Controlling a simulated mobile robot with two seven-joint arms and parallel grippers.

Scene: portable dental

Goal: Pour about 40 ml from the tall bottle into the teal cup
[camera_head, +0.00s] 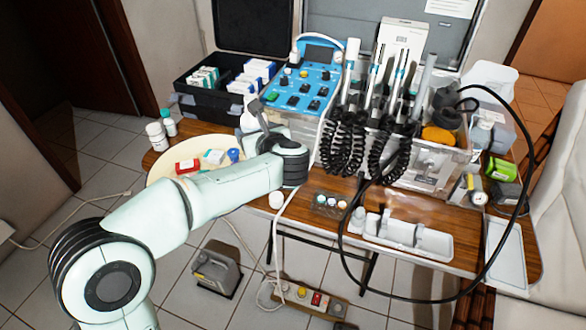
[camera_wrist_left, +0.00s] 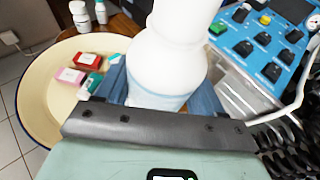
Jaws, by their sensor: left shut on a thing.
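My left gripper (camera_head: 253,128) is shut on the tall white bottle (camera_wrist_left: 172,45), which fills the middle of the left wrist view between the blue fingers. In the head view only a small white part of the bottle (camera_head: 247,122) shows behind my wrist. It is over or beside the right end of the cream tray; the bottle's base is hidden, so I cannot tell whether it touches. I cannot make out the teal cup in either view. My right gripper is not in view.
The cream round tray (camera_head: 160,172) holds a red box (camera_head: 187,166) and small packs. White bottles (camera_head: 157,136) stand behind it. A blue control panel (camera_head: 300,85) and a clear bin (camera_head: 428,160) with coiled cords crowd the right. A white rack (camera_head: 405,236) sits in front.

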